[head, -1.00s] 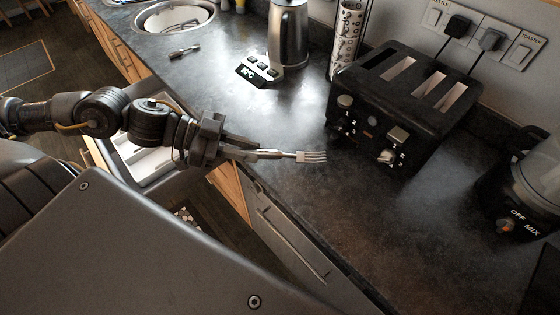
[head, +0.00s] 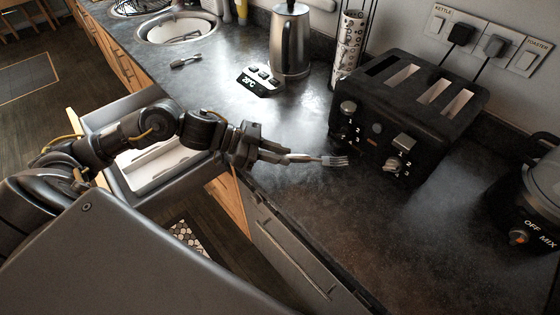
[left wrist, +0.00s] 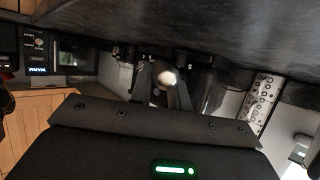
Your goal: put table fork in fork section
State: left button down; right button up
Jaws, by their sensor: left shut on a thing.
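The table fork (head: 333,161) is in my left gripper (head: 285,156), its tines pointing right toward the front of the toaster. My left gripper is shut on the fork's handle, over the worktop near its front edge. In the left wrist view the rounded end of the handle (left wrist: 167,78) shows between the fingers. An open drawer with a white divided tray (head: 150,165) lies below and behind my left arm, which hides part of it. I cannot tell from here which section is for forks. My right gripper is not in view.
A black toaster (head: 400,110) stands just beyond the fork. A kettle (head: 290,45) on its base, a round sink (head: 178,28) and another small utensil (head: 186,61) are farther back. The middle of the worktop is clear.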

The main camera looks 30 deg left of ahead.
aim_at(279, 168)
pick_arm(q)
jog(key=shift+w+d+f, duration=0.1)
jog(key=shift+w+f, duration=0.15)
jog(key=shift+f, duration=1.6)
jog(key=c, duration=1.3)
grip_release()
jog(key=shift+f, duration=0.1)
jog(key=b+v, duration=0.1)
jog(key=v, duration=0.8)
jog(key=shift+s+a, duration=0.15)
jog(key=shift+a, duration=0.1)
jog(key=shift+r+p+v, duration=0.25)
jog(key=shift+p+v, duration=0.2)
jog(key=shift+v, duration=0.8)
